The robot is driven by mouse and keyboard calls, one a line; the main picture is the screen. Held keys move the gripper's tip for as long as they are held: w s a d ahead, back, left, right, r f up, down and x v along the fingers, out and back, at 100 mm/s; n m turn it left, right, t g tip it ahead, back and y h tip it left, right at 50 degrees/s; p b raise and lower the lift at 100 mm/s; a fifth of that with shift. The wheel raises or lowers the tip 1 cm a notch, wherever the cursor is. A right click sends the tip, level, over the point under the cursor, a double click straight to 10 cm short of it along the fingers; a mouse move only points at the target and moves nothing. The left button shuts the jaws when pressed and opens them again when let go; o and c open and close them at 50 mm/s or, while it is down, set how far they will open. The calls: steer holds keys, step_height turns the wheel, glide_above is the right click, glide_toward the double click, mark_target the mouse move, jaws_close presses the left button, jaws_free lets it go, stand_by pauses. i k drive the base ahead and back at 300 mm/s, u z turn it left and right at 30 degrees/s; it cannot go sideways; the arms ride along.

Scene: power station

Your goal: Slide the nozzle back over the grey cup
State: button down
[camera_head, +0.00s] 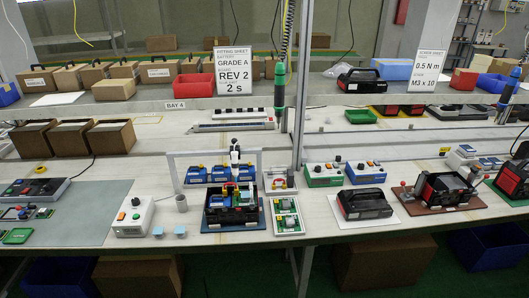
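The nozzle (235,155), a slim white and black upright head, sits on a white frame (215,153) at the bench's middle. It stands toward the frame's right side, above an open black housing (233,216) with blue, green and yellow parts inside. Whether its tip touches anything is too small to tell. The grey cup (181,203) is a small upright cylinder at the frame's left side, left of the housing and apart from the nozzle. My gripper is not in view.
A white control box (133,216) stands left of the cup, and small light-blue pieces (180,230) lie in front. Blue units (196,174) sit behind the housing. A green-tipped tool (280,85) hangs near the post (301,80) to the right.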

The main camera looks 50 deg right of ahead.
mark_target(235, 161)
steer(key=z, duration=0.65)
steer(key=k, duration=1)
steer(key=u, duration=0.05)
steer(key=i, duration=0.95)
